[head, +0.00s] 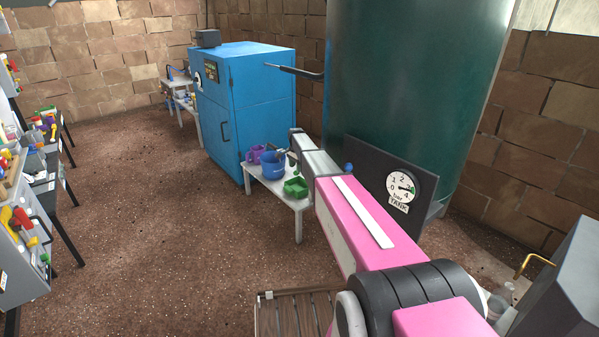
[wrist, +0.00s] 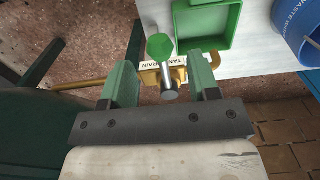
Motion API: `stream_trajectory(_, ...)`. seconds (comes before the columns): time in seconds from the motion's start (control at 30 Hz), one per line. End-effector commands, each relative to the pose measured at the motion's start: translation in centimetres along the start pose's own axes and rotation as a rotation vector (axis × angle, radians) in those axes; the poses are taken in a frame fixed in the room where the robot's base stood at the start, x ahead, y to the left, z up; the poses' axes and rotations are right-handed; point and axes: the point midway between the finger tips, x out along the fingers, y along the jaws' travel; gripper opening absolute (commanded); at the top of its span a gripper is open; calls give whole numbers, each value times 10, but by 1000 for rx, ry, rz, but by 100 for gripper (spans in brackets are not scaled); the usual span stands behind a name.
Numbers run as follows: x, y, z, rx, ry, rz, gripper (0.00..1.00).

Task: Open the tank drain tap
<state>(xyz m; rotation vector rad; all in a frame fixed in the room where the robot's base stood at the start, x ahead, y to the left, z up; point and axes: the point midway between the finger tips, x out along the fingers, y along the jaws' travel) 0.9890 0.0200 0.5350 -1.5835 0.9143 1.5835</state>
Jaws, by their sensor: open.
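The tank drain tap (wrist: 177,74) is in the wrist view, with a brass body, a label partly reading TANK DRAIN, a grey metal stem (wrist: 167,82) and a green knob (wrist: 160,46). My gripper (wrist: 160,66) is open, with one green finger on each side of the stem and knob. Gaps show on both sides, so it holds nothing. In the head view my gripper (head: 292,151) is by the foot of the green tank (head: 410,80); my arm hides the tap there. I cannot tell the tap's setting.
A white bench (head: 297,205) holds a green tray (head: 296,188), a blue waste-water bucket (head: 272,168) and a purple container (head: 253,154). The tray (wrist: 234,40) is just beyond the tap. A gauge panel (head: 366,165) stands before the tank. Open floor lies to the left.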

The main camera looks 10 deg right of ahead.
Motion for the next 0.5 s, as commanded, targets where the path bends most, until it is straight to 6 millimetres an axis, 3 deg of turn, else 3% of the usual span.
stream_trajectory(0.5,22,0,0,0,0,0,55)
